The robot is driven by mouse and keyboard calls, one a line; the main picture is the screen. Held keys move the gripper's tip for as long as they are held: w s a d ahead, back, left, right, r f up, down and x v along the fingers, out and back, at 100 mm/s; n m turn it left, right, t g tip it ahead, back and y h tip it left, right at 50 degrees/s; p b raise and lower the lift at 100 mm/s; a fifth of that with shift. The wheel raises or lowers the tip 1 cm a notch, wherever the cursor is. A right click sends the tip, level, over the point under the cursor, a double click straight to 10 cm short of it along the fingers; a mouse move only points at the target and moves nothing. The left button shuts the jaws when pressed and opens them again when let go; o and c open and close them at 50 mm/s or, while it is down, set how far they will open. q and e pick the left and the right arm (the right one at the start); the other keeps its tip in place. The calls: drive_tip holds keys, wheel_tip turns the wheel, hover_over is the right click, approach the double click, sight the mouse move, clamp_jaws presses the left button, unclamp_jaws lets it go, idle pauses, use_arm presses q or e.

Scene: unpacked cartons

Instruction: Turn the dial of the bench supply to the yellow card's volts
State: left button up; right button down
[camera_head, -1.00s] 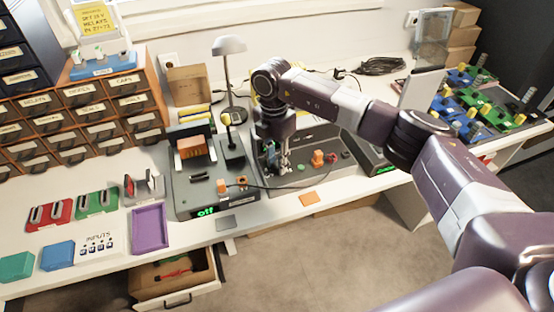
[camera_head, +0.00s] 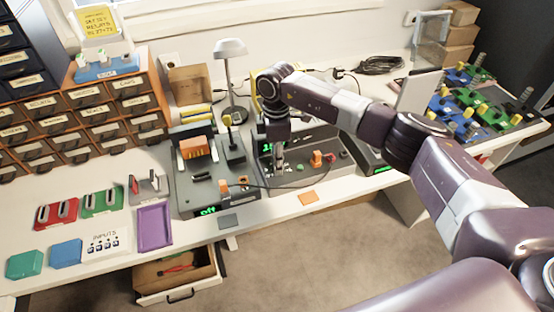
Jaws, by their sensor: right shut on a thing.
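The yellow card (camera_head: 98,20) stands at the back left above the drawers, its small writing not surely readable. The bench supply (camera_head: 335,168) is a dark grey box at the middle of the bench. Part of its green display (camera_head: 267,148) shows; my arm hides the rest. My right gripper (camera_head: 279,166) points down at the supply's panel, left of an orange knob. It is shut on what looks like the dial, which the fingers mostly cover. My left gripper is not in view.
A second dark unit (camera_head: 190,198) reading "off" stands at left, with a black lead running toward the supply. A lamp (camera_head: 230,48) stands behind. An open drawer (camera_head: 178,283) hangs below.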

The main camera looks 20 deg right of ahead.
drive_tip(key=shift+w+r, duration=0.1)
idle(0.3)
drive_tip(key=c, duration=1.6)
unclamp_jaws()
drive_tip(key=r, duration=1.2)
drive_tip(key=shift+w, duration=0.25)
drive_tip(key=shift+f, duration=0.1)
